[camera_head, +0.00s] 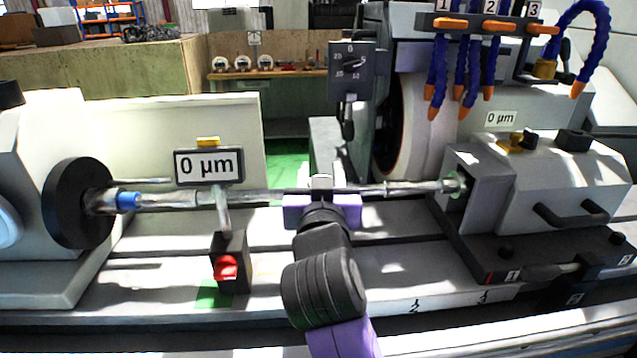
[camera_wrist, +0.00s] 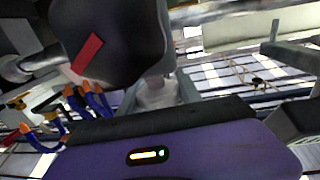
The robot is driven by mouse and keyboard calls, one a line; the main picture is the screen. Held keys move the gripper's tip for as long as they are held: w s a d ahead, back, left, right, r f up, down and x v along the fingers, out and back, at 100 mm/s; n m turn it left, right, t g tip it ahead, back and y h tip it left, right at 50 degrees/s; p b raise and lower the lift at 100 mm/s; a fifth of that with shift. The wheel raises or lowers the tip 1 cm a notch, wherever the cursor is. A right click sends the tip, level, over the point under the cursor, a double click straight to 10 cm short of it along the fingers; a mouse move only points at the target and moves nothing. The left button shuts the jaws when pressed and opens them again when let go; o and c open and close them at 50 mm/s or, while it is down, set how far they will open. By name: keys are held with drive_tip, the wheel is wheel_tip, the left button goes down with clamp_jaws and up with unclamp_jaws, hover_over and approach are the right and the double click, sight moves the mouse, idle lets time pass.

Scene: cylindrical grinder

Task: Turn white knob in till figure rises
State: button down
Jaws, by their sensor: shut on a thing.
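My gripper (camera_head: 322,200) is in front of the long metal workpiece bar, at the middle of the machine in the head view. A small white knob (camera_head: 321,182) shows at the top of my gripper, and the jaws are shut on it. In the wrist view a pale piece, likely the knob (camera_wrist: 158,93), shows beside a dark part with a red stripe; its contact is partly hidden. A gauge display (camera_head: 208,165) reads 0 µm and stands left of my gripper. A second 0 µm label (camera_head: 500,118) is on the right housing.
The workpiece bar (camera_head: 255,195) runs between the black chuck (camera_head: 77,203) and the right housing (camera_head: 560,185). A dark block with a red knob (camera_head: 227,268) stands left of my arm. Blue hoses (camera_head: 470,65) hang at the upper right. The bed between my arm and the right housing is clear.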

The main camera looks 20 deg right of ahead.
drive_tip(key=m+g+h+b, duration=0.1)
drive_tip(key=h+b, duration=0.1)
drive_tip(key=m+g+h+b, duration=0.1)
drive_tip(key=shift+s+d+f+m+h+b, duration=0.15)
drive_tip(key=shift+d+f+m+h+b, duration=0.05)
drive_tip(key=shift+m+h+b, duration=0.2)
drive_tip(key=shift+s+d+r+m+g+h+b, duration=0.1)
drive_tip(key=shift+d+m+g+h+b, duration=0.05)
drive_tip(key=shift+m+g+h+b, duration=0.3)
drive_tip(key=shift+s+d+m+g+h+b, duration=0.1)
drive_tip(key=shift+m+g+h+b, duration=0.25)
drive_tip(key=shift+g+h, duration=0.15)
drive_tip(key=shift+r+g+h, duration=0.1)
drive_tip(key=shift+g+h, duration=0.15)
drive_tip(key=c, duration=0.8)
unclamp_jaws()
drive_tip(key=shift+b+v, duration=0.6)
drive_tip(key=shift+v, duration=3.3)
